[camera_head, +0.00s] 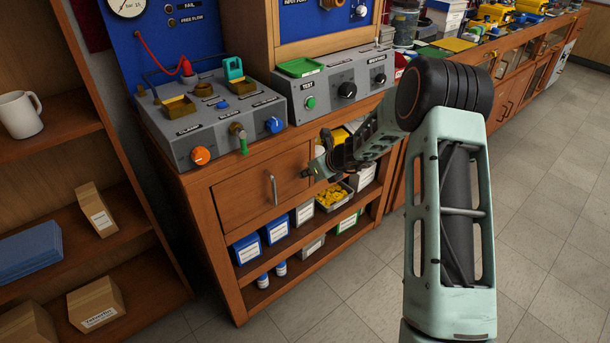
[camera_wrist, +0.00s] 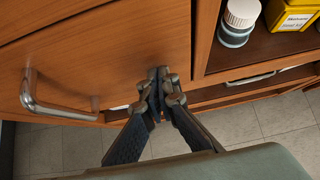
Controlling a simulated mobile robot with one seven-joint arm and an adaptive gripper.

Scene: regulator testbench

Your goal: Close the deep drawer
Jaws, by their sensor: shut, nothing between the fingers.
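The drawer is wooden, and its front (camera_head: 240,197) lies under the grey panel on the workbench cabinet. It has an upright metal handle (camera_head: 273,190). In the wrist view the drawer front (camera_wrist: 120,55) fills the upper left, with the handle (camera_wrist: 55,100) at the left. The front looks close to flush with the cabinet; any small gap is hard to tell. My gripper (camera_head: 312,171) is at the drawer's right edge, away from the handle. In the wrist view my gripper (camera_wrist: 159,76) is shut and empty, its tips at or against the drawer front; contact is unclear.
Open shelves right of and below the drawer hold blue boxes (camera_head: 246,249) and a bin of yellow parts (camera_head: 334,196). A white-capped bottle (camera_wrist: 239,22) stands close right of my gripper. A wooden shelf unit is at the left. The tiled floor (camera_head: 545,210) is clear at the right.

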